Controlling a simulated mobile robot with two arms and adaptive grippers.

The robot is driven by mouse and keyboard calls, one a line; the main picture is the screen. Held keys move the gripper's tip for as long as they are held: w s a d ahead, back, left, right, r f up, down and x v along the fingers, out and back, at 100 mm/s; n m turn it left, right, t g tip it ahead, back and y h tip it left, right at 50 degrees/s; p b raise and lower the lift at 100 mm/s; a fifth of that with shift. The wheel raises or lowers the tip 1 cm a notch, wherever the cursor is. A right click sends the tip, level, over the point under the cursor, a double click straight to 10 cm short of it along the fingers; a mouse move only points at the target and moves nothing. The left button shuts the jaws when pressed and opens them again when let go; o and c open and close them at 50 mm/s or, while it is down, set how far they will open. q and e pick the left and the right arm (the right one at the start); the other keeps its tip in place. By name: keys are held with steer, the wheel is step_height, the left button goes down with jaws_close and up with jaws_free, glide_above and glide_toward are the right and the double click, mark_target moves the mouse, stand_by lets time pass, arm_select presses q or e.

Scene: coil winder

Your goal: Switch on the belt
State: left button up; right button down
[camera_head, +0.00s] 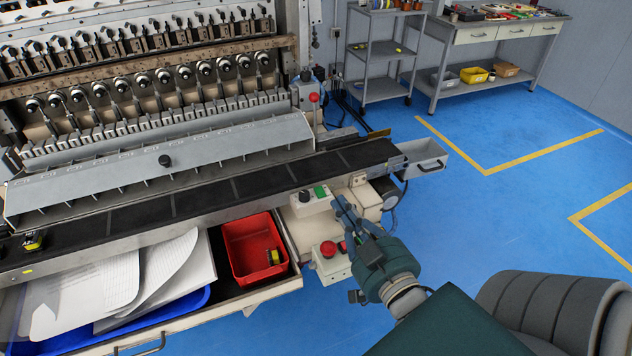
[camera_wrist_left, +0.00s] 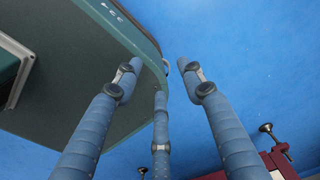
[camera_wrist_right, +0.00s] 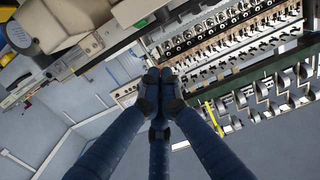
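The black belt (camera_head: 205,197) runs along the front of the coil winder, in segments. At its right end is a small grey control box (camera_head: 312,203) with a black knob (camera_head: 304,195) and a green button (camera_head: 320,191). The green button also shows in the right wrist view (camera_wrist_right: 142,22), upper left. My right gripper (camera_head: 342,207) is just right of this box, its fingers drawn together with nothing visible between them. Whether it touches the box cannot be told. My left gripper (camera_wrist_left: 155,72) is open and empty, away from the machine, and outside the head view.
A red emergency button (camera_head: 328,249) sits on a lower box below the gripper. An open drawer holds a red bin (camera_head: 254,248) and papers (camera_head: 150,270). A metal chute (camera_head: 421,158) stands at the belt's right end. The blue floor (camera_head: 520,200) at right is clear.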

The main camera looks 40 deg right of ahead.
steer(key=p, duration=0.3)
glide_above(322, 199)
step_height(322, 199, down, 3)
steer(key=shift+r, duration=0.2)
steer(key=shift+a+f, duration=0.1)
steer(key=shift+f, duration=0.45)
arm_select(q)
steer(key=r, duration=0.2)
steer(key=shift+s+r, duration=0.3)
steer(key=shift+s, duration=0.05)
arm_select(e)
steer(key=shift+f, duration=0.15)
